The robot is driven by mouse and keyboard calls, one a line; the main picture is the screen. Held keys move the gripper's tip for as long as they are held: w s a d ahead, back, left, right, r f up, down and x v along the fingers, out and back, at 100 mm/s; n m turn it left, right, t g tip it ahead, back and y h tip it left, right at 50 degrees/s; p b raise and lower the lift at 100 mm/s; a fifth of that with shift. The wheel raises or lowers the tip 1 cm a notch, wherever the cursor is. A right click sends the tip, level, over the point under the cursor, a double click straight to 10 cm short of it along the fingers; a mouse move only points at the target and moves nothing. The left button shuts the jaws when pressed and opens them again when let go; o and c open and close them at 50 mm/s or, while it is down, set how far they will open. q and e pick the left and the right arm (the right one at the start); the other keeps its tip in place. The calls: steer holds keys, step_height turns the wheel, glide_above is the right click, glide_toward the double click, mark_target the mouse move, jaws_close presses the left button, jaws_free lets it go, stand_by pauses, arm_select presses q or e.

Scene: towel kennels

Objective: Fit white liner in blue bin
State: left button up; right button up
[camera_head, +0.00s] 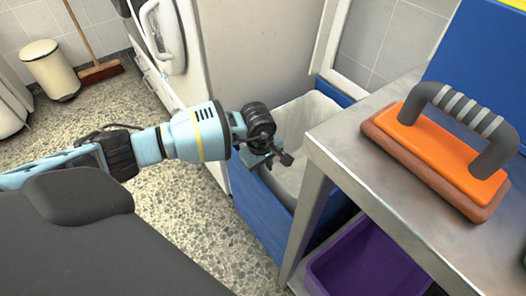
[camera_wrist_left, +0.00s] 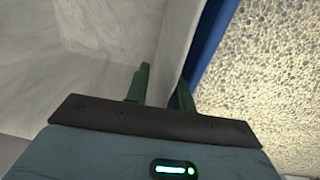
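The blue bin (camera_head: 262,212) stands on the floor beside the metal table, with the white liner (camera_head: 312,112) inside it. The liner fills the left of the left wrist view (camera_wrist_left: 100,35), and the blue bin wall (camera_wrist_left: 212,30) runs beside it. My left gripper (camera_head: 277,158) is at the bin's near-left rim. In the left wrist view its two fingers (camera_wrist_left: 164,76) stand apart, one on the liner's inner side and one near the blue wall, with a strip of liner between them. I cannot tell whether they touch it. My right gripper is not in view.
The metal table (camera_head: 345,150) overhangs part of the bin and carries an orange float with a grey handle (camera_head: 437,155). A purple bin (camera_head: 368,262) is under it. A white appliance (camera_head: 240,50) stands behind. A cream pedal bin (camera_head: 50,70) and broom (camera_head: 100,72) are far left.

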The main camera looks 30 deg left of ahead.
arm_select(q)
steer(key=shift+s, duration=0.1)
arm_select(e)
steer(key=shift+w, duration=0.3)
